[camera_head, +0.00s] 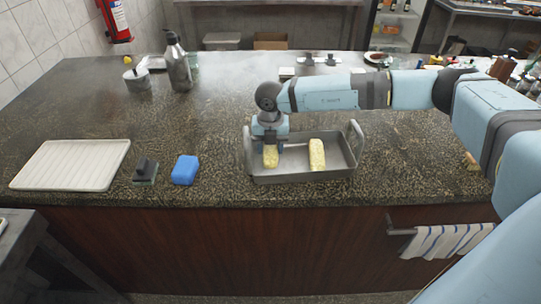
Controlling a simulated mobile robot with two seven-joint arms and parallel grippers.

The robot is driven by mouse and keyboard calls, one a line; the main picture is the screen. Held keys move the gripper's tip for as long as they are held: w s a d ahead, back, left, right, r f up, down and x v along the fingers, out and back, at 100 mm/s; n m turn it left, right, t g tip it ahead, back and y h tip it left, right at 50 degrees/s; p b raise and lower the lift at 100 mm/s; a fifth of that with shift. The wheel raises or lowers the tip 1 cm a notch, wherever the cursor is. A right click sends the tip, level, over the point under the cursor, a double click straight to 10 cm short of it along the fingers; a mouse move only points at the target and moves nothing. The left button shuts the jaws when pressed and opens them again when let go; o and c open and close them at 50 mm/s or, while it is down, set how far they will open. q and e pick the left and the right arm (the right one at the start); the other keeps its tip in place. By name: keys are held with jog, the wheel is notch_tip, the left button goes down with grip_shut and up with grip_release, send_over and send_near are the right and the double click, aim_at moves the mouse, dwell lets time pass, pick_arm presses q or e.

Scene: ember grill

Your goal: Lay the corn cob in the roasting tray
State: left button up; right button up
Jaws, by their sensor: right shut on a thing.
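The grey metal roasting tray (305,177) with two upright handles stands on the counter near its front edge. My right gripper (270,146) points down over the left part of the tray and is shut on a yellow corn cob (271,158). This cob is at the tray's left side, inside its outline; I cannot tell whether it touches the tray floor. A second yellow cob (317,154) lies in the right part of the tray, apart from the gripper. My left gripper is not in view.
A blue sponge-like block (185,170), a small dark-handled block (146,171) and a white ribbed board (72,164) lie left of the tray. A metal bottle (178,65) and a lidded pot (137,79) stand at the back left. The counter's middle left is clear.

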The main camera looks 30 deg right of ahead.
notch_tip(320, 180, down, 4)
jog(key=shift+f, duration=0.1)
jog(key=o, duration=1)
jog(key=shift+o, duration=0.2)
notch_tip(320, 180, up, 12)
jog(key=shift+r+b, duration=0.1)
jog(key=shift+b, duration=0.25)
jog(key=shift+s, duration=0.1)
